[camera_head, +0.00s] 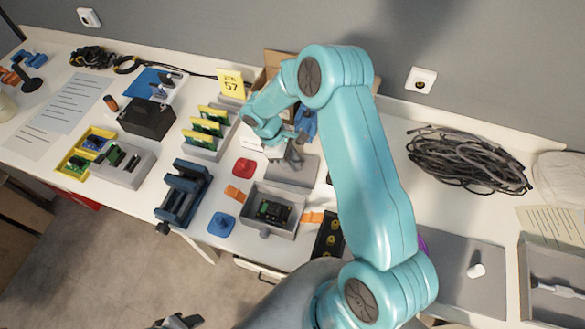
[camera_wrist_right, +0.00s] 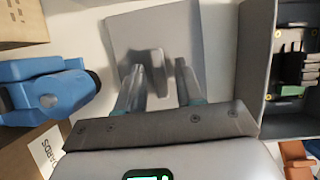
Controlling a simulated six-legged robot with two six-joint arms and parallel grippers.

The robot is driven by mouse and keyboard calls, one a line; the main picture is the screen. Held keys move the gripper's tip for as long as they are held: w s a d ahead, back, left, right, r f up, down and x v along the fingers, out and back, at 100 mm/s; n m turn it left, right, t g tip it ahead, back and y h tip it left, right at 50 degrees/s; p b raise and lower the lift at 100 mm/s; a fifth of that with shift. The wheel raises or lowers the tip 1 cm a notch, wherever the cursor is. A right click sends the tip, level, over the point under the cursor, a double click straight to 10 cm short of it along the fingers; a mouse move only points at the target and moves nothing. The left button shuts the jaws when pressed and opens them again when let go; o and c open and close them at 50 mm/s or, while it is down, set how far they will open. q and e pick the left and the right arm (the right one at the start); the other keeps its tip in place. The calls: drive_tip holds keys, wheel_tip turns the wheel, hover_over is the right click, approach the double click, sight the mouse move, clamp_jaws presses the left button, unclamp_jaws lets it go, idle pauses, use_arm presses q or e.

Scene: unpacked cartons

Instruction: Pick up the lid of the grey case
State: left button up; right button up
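The grey lid (camera_head: 296,175) lies flat on the table just behind the open grey case (camera_head: 291,229). In the right wrist view the lid (camera_wrist_right: 190,35) is a flat grey plate with a small upright grip (camera_wrist_right: 152,62) on it. My right gripper (camera_head: 287,160) is above the lid. In the wrist view its two fingers (camera_wrist_right: 158,75) are apart, one on each side of the grip; whether they touch it I cannot tell. The case, also in the wrist view (camera_wrist_right: 252,55), holds a green circuit board. My left gripper (camera_head: 180,322) only just shows at the bottom edge, dark and partly cut off.
A red part (camera_head: 243,167) lies left of the lid, and a blue part (camera_head: 221,224) left of the case. A dark blue vise (camera_head: 183,190) and a rack of yellow-edged boards (camera_head: 203,143) stand further left. A cardboard box (camera_wrist_right: 20,25) and blue tool (camera_wrist_right: 45,88) are close by.

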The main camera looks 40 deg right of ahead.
clamp_jaws()
wheel_tip(320, 180, up, 20)
drive_tip(key=b, duration=0.1)
idle(0.4)
